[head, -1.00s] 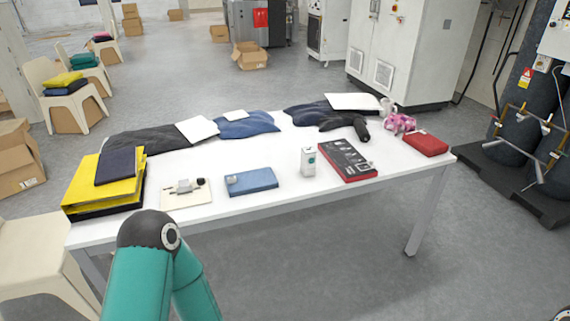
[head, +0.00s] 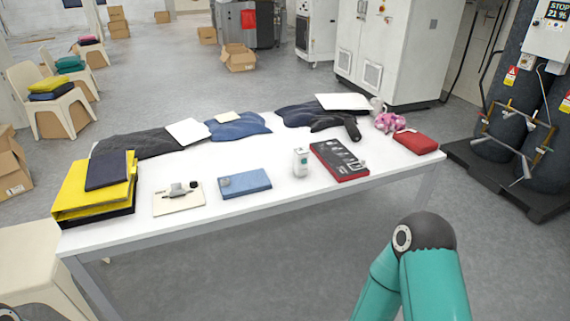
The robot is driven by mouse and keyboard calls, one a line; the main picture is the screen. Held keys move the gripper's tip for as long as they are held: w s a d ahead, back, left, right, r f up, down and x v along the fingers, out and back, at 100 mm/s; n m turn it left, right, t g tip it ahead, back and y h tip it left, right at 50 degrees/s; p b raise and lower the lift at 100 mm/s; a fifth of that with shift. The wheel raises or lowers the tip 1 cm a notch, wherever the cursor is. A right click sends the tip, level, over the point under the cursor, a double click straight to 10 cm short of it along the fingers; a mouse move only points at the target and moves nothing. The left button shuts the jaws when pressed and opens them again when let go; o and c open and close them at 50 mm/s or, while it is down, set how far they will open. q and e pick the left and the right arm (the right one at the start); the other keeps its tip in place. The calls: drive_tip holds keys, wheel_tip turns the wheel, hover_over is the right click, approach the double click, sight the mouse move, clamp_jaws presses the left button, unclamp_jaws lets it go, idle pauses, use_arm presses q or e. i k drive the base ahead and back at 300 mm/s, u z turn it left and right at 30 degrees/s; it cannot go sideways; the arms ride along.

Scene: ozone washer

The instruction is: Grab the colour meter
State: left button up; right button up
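A small upright white device with a greenish patch on its front (head: 300,162) stands near the front edge of the white table (head: 240,205); it may be the colour meter, but I cannot be sure. A grey instrument (head: 178,189) lies on a cream board (head: 165,207) further left. Neither gripper shows in the head view. Only a teal link and dark joint of my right arm show at the lower right, in front of the table and apart from it. A bit of my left arm shows at the bottom left corner.
Left to right on the table are yellow binders (head: 75,195), a blue case (head: 244,183), a red-edged black box (head: 338,160) and a red pouch (head: 415,142). A chair (head: 40,255) stands at the front left.

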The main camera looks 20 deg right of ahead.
sight(300, 170)
drive_tip(key=u, duration=0.1)
drive_tip(key=i, duration=1)
drive_tip(key=z, duration=0.1)
